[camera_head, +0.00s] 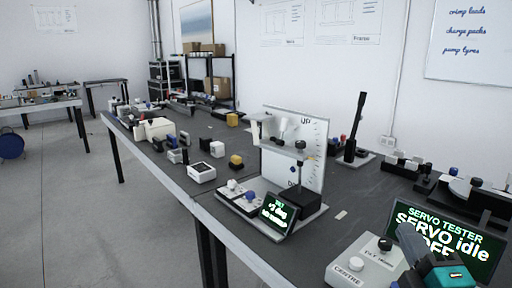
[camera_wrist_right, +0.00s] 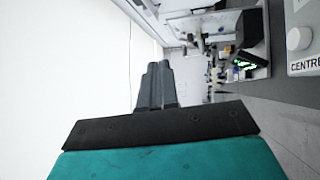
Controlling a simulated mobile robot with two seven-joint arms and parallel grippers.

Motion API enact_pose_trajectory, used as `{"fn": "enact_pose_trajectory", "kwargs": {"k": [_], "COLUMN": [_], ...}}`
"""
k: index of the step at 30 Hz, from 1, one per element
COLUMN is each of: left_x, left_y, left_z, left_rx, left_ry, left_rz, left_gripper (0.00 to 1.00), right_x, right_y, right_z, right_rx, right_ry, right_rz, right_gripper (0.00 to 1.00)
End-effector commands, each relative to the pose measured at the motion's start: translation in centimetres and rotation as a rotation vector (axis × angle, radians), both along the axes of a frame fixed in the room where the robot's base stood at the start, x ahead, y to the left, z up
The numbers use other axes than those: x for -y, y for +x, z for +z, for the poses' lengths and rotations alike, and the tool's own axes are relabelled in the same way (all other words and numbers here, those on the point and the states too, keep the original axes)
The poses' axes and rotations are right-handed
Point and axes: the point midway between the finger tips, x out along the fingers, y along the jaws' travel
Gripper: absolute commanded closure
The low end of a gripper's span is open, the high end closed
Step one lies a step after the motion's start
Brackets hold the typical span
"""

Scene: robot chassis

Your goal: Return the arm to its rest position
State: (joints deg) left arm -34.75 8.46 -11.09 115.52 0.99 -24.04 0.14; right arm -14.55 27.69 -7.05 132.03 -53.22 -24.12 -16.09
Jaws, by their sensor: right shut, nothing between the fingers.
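My right gripper (camera_head: 408,238) shows at the lower right of the head view, with its teal body behind grey fingers. In the right wrist view the two dark fingers (camera_wrist_right: 157,85) lie together, shut with nothing between them. The gripper is in front of the servo tester screen (camera_head: 447,240), which reads "SERVO idle OFF", and hides part of it. I cannot tell the gap between them. The white box marked CENTRE (camera_head: 368,264) is left of the gripper; its corner also shows in the right wrist view (camera_wrist_right: 302,45). My left gripper is out of view.
A test stand (camera_head: 309,149) with an upright white board stands mid-bench, with a small green-text screen (camera_head: 276,214) in front. A black lever (camera_head: 356,128) rises behind. Several small boxes and parts stand along the dark bench (camera_head: 240,223). The grey floor at left is open.

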Motion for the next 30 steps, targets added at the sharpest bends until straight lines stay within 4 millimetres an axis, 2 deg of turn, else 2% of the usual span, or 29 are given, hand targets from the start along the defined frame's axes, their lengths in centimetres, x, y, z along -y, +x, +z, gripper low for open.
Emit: {"fn": "enact_pose_trajectory", "kwargs": {"k": [1,3,5,6,9,12,18,24,30], "left_x": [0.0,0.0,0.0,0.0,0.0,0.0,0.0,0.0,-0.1], "left_y": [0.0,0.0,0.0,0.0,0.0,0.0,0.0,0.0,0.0], "left_z": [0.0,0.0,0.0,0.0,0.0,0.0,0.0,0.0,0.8], "left_rx": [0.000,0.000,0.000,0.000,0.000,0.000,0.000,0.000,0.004], "left_ry": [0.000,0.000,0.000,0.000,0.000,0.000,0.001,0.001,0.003], "left_rz": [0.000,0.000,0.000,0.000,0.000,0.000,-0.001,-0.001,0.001], "left_gripper": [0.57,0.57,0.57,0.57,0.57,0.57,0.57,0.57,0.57], "right_x": [1.2,2.5,3.0,3.1,2.3,1.1,-1.8,-4.9,-5.3], "right_y": [-0.7,-1.9,-3.4,-4.6,-7.7,-10.5,-15.7,-20.6,-18.7], "right_z": [-2.2,-5.8,-9.1,-11.3,-15.6,-18.5,-22.0,-23.7,-24.7], "right_rx": [-0.092,-0.229,-0.357,-0.441,-0.627,-0.778,-1.032,-1.266,-1.209], "right_ry": [0.166,0.384,0.559,0.664,0.866,1.005,1.189,1.318,1.339], "right_rz": [-0.066,-0.163,-0.245,-0.298,-0.407,-0.489,-0.612,-0.709,-0.630], "right_gripper": [1.00,1.00,1.00,1.00,1.00,1.00,1.00,1.00,1.00]}}
